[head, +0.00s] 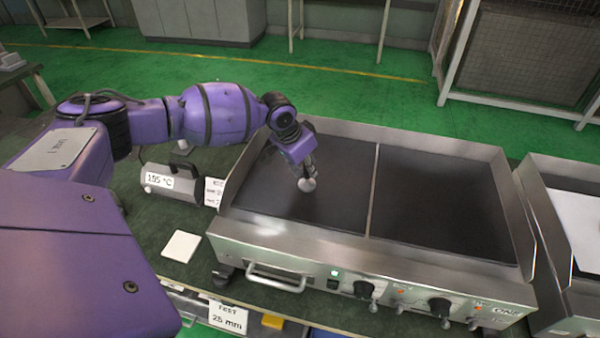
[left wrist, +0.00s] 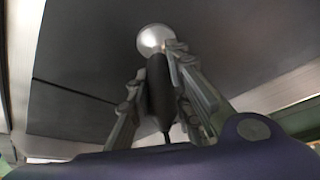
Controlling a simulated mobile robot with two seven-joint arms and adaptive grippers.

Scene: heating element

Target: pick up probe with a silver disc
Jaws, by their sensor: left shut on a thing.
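The probe is a black handle (left wrist: 159,90) with a round silver disc (left wrist: 153,38) at its end. My left gripper (left wrist: 155,75) is shut on the black handle, with fingers on both sides of it. In the head view the silver disc (head: 307,184) shows below the left gripper (head: 305,170), over the left half of the griddle (head: 330,200). I cannot tell whether the disc touches the dark plate. The right gripper is not in view.
The griddle has raised steel walls and a divider (head: 373,190). A temperature display reading 195 °C (head: 160,181) stands left of it, beside a small sign (head: 214,192). A white square pad (head: 181,246) lies on the bench. Another steel appliance (head: 545,235) stands at right.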

